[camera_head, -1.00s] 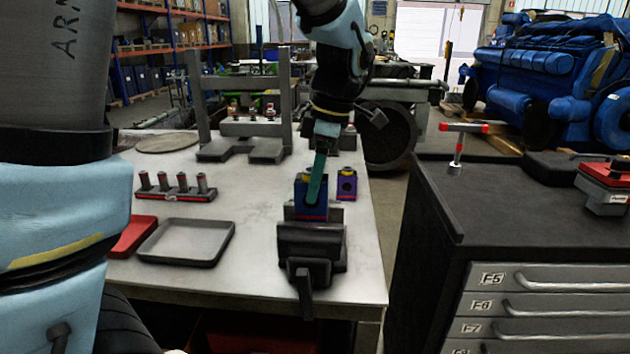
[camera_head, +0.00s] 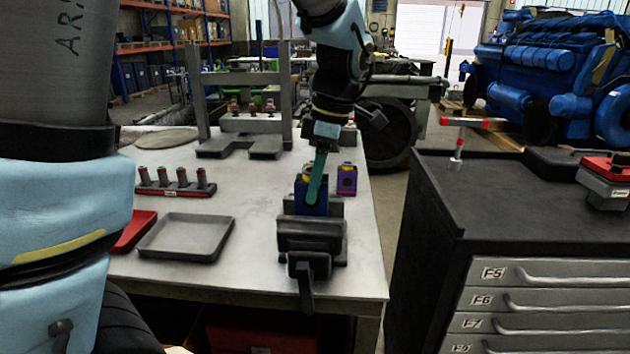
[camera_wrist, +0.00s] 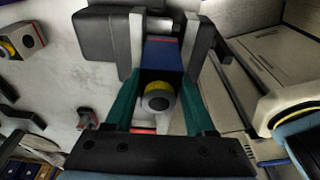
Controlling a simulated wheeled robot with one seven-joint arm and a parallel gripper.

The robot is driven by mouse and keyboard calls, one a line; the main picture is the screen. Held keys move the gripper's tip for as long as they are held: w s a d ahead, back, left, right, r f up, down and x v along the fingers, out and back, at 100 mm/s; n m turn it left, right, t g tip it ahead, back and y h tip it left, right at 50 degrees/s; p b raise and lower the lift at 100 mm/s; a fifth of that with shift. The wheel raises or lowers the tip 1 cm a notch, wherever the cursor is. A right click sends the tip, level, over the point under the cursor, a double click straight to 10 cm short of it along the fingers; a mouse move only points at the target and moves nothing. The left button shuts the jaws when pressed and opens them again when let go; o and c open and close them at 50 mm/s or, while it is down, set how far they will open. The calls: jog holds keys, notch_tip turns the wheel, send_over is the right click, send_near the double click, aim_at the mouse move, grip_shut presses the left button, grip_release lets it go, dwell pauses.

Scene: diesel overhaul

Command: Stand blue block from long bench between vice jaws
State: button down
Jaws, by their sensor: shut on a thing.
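The blue block (camera_head: 311,201) stands upright in the gap between the vice jaws, and its lower end is hidden behind the front jaw of the vice (camera_head: 311,235). A yellow and grey round part sits at its upper end. My gripper (camera_head: 316,180) reaches down from above, its green fingers shut on the block. In the wrist view the blue block (camera_wrist: 162,54) lies between the two pale jaw faces of the vice (camera_wrist: 100,38), and my gripper (camera_wrist: 160,105) has a finger on each side of the round part. I cannot tell whether the block touches the vice bottom.
A purple block (camera_head: 347,179) stands on the bench (camera_head: 255,255) close behind the vice. A grey tray (camera_head: 187,237), a red tray (camera_head: 133,232) and a rack of several cylinders (camera_head: 175,184) are to the left. A dark drawer cabinet (camera_head: 530,215) stands right, across a gap.

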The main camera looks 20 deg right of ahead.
jog(key=shift+f+b, duration=0.35)
jog(key=shift+f, duration=0.5)
dwell(0.4)
grip_release()
dwell(0.4)
jog(key=shift+r, duration=0.1)
jog(key=shift+r+p, duration=3.3)
jog(key=shift+r, duration=0.65)
